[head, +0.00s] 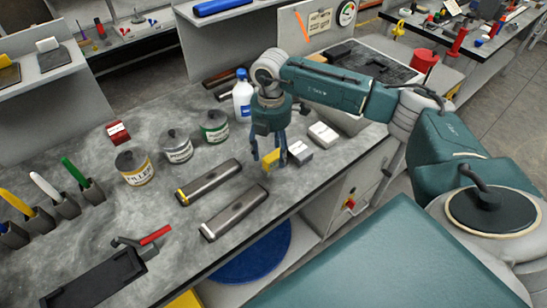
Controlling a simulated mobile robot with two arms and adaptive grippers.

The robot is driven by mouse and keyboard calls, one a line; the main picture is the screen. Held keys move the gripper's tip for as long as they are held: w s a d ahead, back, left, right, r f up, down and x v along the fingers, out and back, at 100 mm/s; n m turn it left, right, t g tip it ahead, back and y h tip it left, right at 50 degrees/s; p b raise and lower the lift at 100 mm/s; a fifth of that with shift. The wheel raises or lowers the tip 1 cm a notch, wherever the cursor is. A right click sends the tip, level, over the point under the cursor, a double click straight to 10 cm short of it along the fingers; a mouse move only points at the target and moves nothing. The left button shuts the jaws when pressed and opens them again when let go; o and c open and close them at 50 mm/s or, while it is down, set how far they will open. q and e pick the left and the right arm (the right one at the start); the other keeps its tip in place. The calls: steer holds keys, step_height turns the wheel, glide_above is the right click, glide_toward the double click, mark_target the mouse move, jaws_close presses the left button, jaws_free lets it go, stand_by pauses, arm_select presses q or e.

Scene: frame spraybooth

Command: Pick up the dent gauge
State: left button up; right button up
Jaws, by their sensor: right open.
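A small yellow piece (269,160), which looks like the dent gauge, shows between the fingers of my right gripper (268,162). The fingers hide part of it. My right gripper points down over the front part of the grey worktop, and its fingers are apart. I cannot tell whether they touch the yellow piece or whether it rests on the worktop. My left gripper is not in view.
Two long metal tools (234,212) lie left of the gripper. A grey block (299,151) and a white block (323,134) lie close on its right. A white-and-blue bottle (242,98) and several cans, including the filler can (135,167), stand behind and left.

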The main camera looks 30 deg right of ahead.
mark_target(272, 154)
steer(key=shift+s+f+p, duration=0.2)
steer(key=shift+f+p, duration=0.1)
steer(key=shift+f, duration=1.05)
steer(key=shift+w+f, duration=0.1)
steer(key=shift+f, duration=0.05)
steer(key=shift+c, duration=0.8)
steer(key=c, duration=0.8)
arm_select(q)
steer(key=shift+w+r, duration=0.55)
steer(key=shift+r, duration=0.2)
arm_select(e)
steer(key=c, duration=0.4)
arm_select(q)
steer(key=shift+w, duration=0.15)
arm_select(e)
steer(key=shift+r, duration=0.25)
